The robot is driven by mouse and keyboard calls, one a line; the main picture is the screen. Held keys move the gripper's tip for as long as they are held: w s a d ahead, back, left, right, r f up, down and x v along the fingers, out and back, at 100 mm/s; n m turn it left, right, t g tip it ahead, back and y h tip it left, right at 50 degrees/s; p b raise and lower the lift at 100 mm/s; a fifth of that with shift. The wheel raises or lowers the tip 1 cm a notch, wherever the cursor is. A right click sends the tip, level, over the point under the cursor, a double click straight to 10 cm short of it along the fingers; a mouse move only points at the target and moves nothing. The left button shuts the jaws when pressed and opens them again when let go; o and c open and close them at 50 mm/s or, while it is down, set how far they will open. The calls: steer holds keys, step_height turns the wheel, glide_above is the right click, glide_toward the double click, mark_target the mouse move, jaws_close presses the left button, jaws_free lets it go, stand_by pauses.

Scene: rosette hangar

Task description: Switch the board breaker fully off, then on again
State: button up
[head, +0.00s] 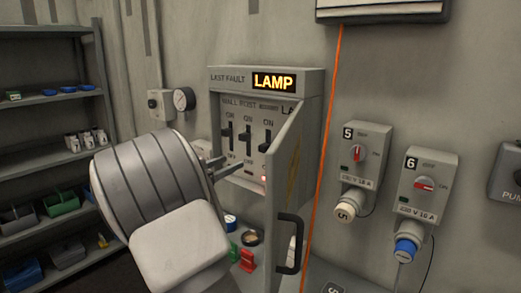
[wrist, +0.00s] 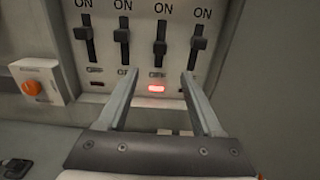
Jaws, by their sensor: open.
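The breaker board (head: 226,82) hangs on the wall with its door open, and its sign reads LAMP. In the wrist view several black levers stand in vertical slots with ON above and OFF below. The third lever (wrist: 160,47) sits near mid-slot, a little lower than the first (wrist: 82,32) and second (wrist: 122,36). A red light (wrist: 156,88) glows below the third slot; the lights below the first two are dark. My gripper (wrist: 160,76) is open and empty, its fingertips either side of the third column, below the lever. Contact with the panel cannot be told.
The open door (head: 289,190) with its black handle (head: 289,243) stands out right of my gripper. Sockets 5 (head: 365,150) and 6 (head: 428,180) and an orange cable (head: 328,130) are to the right.

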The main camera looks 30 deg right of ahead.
mark_target(261, 149)
steer(key=p+x, duration=0.1)
steer(key=x, duration=1.3)
steer(key=shift+w+d, duration=0.15)
steer(key=shift+d, duration=0.15)
jaws_close()
stand_by(0.6)
